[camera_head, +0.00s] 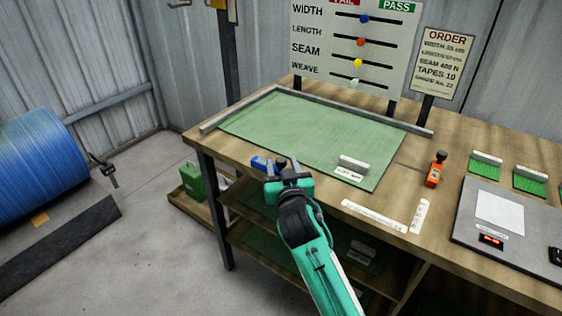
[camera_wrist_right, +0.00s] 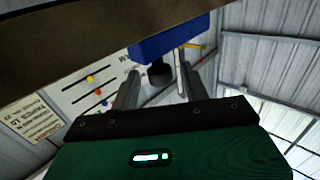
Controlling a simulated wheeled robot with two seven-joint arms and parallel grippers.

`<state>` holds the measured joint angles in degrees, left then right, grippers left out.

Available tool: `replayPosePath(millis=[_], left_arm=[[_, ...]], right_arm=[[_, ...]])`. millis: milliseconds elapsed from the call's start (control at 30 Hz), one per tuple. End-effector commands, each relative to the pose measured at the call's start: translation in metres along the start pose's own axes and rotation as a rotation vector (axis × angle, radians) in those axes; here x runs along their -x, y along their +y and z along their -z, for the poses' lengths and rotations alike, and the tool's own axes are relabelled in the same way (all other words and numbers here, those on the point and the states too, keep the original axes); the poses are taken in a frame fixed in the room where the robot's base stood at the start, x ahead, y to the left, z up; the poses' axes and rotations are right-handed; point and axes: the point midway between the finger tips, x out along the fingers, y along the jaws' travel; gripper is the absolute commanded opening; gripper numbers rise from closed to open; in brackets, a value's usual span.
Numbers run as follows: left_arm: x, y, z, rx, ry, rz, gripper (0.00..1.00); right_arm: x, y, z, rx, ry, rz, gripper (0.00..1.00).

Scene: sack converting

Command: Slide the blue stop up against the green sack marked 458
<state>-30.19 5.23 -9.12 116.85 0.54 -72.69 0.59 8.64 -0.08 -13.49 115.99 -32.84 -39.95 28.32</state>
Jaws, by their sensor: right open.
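The blue stop (camera_head: 259,163) sits at the front edge of the table, near the left front corner of a flat green sheet (camera_head: 300,135), which looks like the sack. I cannot read 458 on it. My right gripper (camera_head: 287,164) is open at the table edge, just right of the stop and partly hiding it. In the right wrist view the blue stop (camera_wrist_right: 170,38) is beyond the fingertips, with a black knob (camera_wrist_right: 160,75) between the two fingers. I cannot tell if they touch it. My left gripper is not in view.
A grey fence (camera_head: 350,112) runs behind the sheet. A white block (camera_head: 353,163) with a label lies on its front right. An orange tool (camera_head: 435,170), green swatches (camera_head: 485,170) and a grey plate (camera_head: 470,215) are to the right.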

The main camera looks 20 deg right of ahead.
Motion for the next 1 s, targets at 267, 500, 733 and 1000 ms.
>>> replayPosePath(millis=[267, 500, 733, 1000], left_arm=[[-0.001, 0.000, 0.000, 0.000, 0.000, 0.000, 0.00], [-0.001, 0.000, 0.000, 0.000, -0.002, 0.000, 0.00], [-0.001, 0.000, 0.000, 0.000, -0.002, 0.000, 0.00], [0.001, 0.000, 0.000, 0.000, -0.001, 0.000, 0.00]], right_arm=[[-0.019, 0.000, 0.000, -0.001, 0.001, 0.000, 0.46], [-0.019, 0.000, 0.000, -0.001, 0.000, 0.000, 0.46], [-0.019, 0.000, 0.000, -0.001, 0.000, 0.000, 0.03], [-0.024, 0.004, 0.001, -0.001, -0.001, 0.000, 0.00]])
